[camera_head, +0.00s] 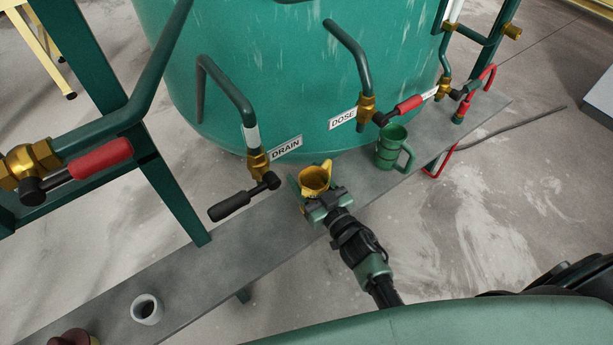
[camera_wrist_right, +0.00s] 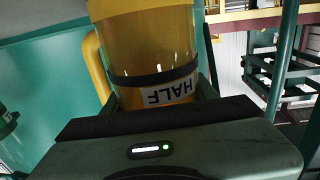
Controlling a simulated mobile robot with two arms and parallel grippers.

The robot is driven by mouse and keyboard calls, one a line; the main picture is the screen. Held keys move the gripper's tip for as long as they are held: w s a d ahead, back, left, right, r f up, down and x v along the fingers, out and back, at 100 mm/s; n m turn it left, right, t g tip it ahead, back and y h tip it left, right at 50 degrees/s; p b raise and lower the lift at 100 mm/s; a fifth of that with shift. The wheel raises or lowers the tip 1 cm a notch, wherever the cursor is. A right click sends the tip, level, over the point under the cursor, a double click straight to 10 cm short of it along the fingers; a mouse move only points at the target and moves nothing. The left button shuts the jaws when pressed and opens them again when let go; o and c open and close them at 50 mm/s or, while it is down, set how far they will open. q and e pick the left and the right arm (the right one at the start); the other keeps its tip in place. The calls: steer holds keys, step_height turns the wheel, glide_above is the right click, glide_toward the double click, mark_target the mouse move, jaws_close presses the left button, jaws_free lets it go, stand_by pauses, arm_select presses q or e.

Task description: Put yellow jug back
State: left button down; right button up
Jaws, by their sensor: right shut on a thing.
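The yellow jug (camera_head: 315,179) is at the grey shelf, just right of the DRAIN valve in the head view. My right gripper (camera_head: 314,200) is shut on it, and the fingers hide its lower part. In the right wrist view the jug (camera_wrist_right: 155,45) is large and upside down in the picture, with a dark band and a HALF label; its handle shows at the left. My right gripper also shows there (camera_wrist_right: 160,110). I cannot tell whether the jug's base touches the shelf. My left gripper is not in view.
A green jug (camera_head: 391,148) stands on the shelf (camera_head: 212,262) to the right, below the DOSE valve (camera_head: 367,108). The black-handled DRAIN valve (camera_head: 257,165) is close left of the yellow jug. The teal tank (camera_head: 270,80) is behind.

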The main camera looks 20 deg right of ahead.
steer(key=shift+f, duration=0.3)
steer(key=o, duration=1.6)
steer(key=shift+o, duration=0.2)
steer(key=v, duration=0.8)
steer(key=shift+w, duration=0.1)
